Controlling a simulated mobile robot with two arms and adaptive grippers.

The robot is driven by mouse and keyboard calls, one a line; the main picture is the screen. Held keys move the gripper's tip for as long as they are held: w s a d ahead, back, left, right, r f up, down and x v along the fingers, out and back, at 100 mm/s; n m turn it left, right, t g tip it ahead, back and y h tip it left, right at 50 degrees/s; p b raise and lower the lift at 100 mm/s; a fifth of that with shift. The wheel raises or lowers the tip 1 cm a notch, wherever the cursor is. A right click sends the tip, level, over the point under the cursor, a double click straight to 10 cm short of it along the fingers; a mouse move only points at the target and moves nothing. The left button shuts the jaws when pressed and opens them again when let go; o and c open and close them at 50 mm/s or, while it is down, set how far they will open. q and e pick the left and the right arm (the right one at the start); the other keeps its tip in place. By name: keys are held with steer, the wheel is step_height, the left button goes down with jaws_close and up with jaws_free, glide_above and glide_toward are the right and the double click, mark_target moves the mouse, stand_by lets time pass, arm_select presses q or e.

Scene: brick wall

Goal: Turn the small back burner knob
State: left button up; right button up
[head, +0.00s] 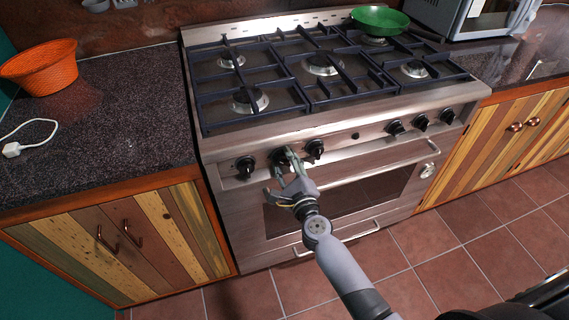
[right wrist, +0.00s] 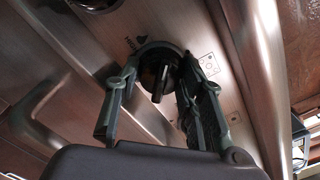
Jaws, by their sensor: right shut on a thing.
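The steel stove (head: 340,130) has a row of black knobs along its front panel. My right gripper (head: 287,157) is at the second knob from the left (head: 277,160). In the right wrist view the fingers (right wrist: 160,68) stand on either side of this black knob (right wrist: 158,82), whose upright grip bar lies between them. The gripper is shut on the knob. A knob to its left (head: 245,167) and one to its right (head: 315,149) stand free. My left gripper is not in view.
The oven door handle (head: 385,160) juts out below the knobs. A green pan (head: 380,19) stands on the back right burner. An orange basket (head: 42,72) and a white cable (head: 28,138) lie on the left counter.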

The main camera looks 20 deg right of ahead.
steer(key=m, duration=0.4)
steer(key=shift+f+m, duration=0.15)
steer(key=shift+m, duration=2.15)
steer(key=o, duration=1.1)
steer(key=shift+o, duration=0.2)
steer(key=shift+s, duration=0.15)
